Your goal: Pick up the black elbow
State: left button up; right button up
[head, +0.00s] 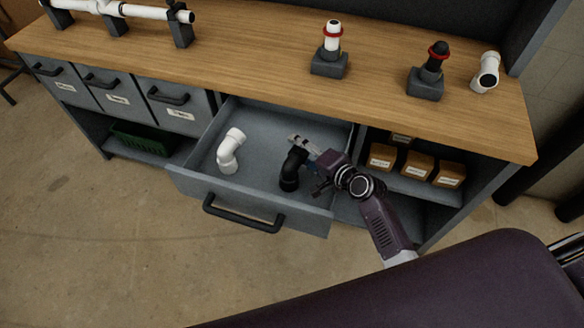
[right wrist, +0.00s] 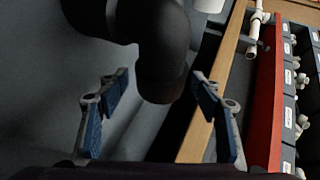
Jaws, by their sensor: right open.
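The black elbow (head: 289,172) stands in the open grey drawer (head: 187,181), towards its right side. My right gripper (head: 303,158) is at the elbow's upper part and partly covers it in the head view. In the right wrist view the black elbow (right wrist: 165,45) shows large, its bent end reaching between the two blue-padded fingers of my right gripper (right wrist: 160,90). The fingers are open, with a visible gap on each side of the elbow. My left gripper is not in view.
A white elbow (head: 230,150) stands in the same drawer, to the left. The wooden bench top (head: 255,80) above carries fittings on grey blocks and a white tee (head: 485,73). Small boxes (head: 416,166) sit on a shelf right of the drawer.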

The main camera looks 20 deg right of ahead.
jog(key=c, duration=1.2)
jog(key=shift+c, duration=0.6)
jog(key=shift+r, duration=0.2)
